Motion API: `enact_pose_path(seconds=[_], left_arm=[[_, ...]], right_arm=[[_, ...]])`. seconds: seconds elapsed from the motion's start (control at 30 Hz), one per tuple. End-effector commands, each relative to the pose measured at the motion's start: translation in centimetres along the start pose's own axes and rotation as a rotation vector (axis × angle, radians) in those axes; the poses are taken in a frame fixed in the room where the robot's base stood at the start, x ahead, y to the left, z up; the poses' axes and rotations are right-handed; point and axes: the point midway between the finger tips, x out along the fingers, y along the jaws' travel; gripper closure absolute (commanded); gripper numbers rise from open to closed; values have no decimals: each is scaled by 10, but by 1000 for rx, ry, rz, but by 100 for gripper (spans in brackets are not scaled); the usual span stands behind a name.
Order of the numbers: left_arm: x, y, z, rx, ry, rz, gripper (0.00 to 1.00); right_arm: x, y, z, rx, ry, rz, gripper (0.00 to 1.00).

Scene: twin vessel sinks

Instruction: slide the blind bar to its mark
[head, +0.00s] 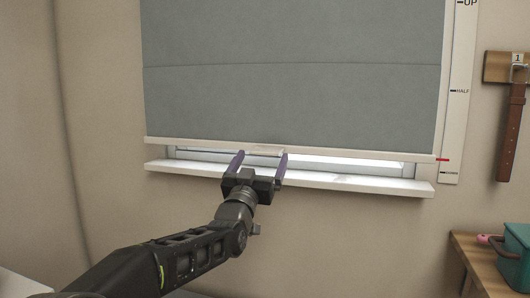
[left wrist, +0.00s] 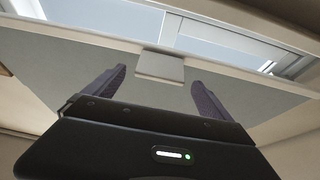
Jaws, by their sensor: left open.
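A grey blind (head: 295,75) hangs over the window, with a pale bar (head: 350,154) along its lower edge. The bar sits a little above the white sill. A small pale tab (head: 266,149) is at the bar's middle, and it also shows in the left wrist view (left wrist: 159,67). A white scale strip (head: 457,95) stands right of the blind with marks UP, HALF and a lower one too small to read. A red pointer (head: 442,159) at the bar's right end is just above the lowest mark. My left gripper (head: 262,158) is open, its fingers either side of the tab.
The white sill (head: 385,184) runs just below the bar and close to my gripper. A brown strap (head: 512,135) hangs from a wooden board (head: 505,67) at the right. A teal box (head: 514,262) sits on a wooden shelf (head: 468,245) at lower right.

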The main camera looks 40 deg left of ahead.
Motion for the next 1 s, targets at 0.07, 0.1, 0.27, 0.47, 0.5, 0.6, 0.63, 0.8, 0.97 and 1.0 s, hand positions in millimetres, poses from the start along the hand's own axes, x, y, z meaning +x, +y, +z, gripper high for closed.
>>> enact_pose_path(seconds=[0.07, 0.1, 0.27, 0.47, 0.5, 0.6, 0.63, 0.8, 0.97, 1.0], left_arm=[[14, 0, 0, -1, 0, 0, 5], [20, 0, 0, -1, 0, 0, 5], [35, 0, 0, -1, -1, 0, 5], [38, 0, 0, -1, 0, 0, 5], [38, 0, 0, -1, 0, 0, 5], [38, 0, 0, -1, 0, 0, 7], [38, 0, 0, -1, 0, 0, 10], [38, 0, 0, -1, 0, 0, 23], [38, 0, 0, -1, -1, 0, 37], [38, 0, 0, -1, -1, 0, 40]], right_arm=[[-2, -1, 1, -1, -1, -1, 64], [-2, -2, 1, -1, -2, -1, 64], [-4, -2, 1, -2, -3, -2, 64], [-3, -2, 2, -2, -3, -2, 64], [-3, -2, 2, -2, -3, -2, 64], [-3, -2, 2, -2, -3, -2, 64], [-3, -2, 2, -2, -3, -2, 64], [-3, -2, 1, -2, -3, -2, 64], [-3, -2, 1, -2, -3, -1, 64], [-4, -2, 1, -2, -3, -1, 64]])
